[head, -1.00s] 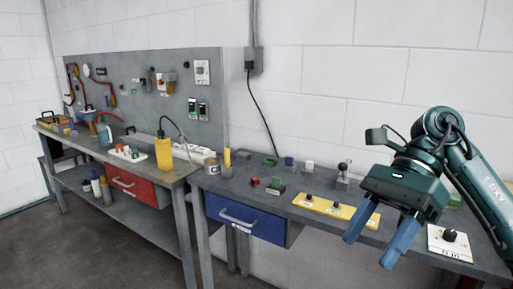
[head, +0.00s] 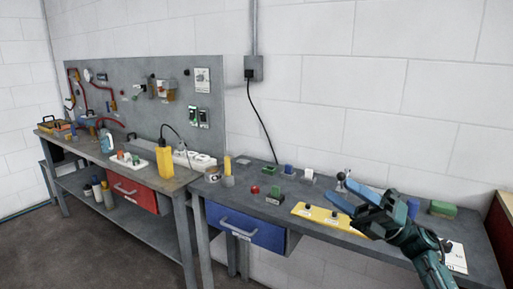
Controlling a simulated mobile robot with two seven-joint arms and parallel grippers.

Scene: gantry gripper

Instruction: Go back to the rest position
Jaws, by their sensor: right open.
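My right gripper (head: 339,190) is over the right part of the near workbench (head: 262,184), its two blue fingers apart and pointing to the left and away from me. Nothing shows between the fingers. The arm comes in from the lower right. The gripper and wrist hide part of the yellow panel (head: 312,211) with black knobs and part of the white plate (head: 457,258) at the right. A small joystick-like thing stands close behind the fingertips; I cannot tell if they touch. My left gripper is out of view.
The bench carries a red button (head: 255,190), a green block (head: 442,208) and several small coloured parts. A blue drawer (head: 245,227) is under it. Another bench with a red drawer (head: 131,191) and a tool board (head: 140,85) stands left. A cable hangs on the wall.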

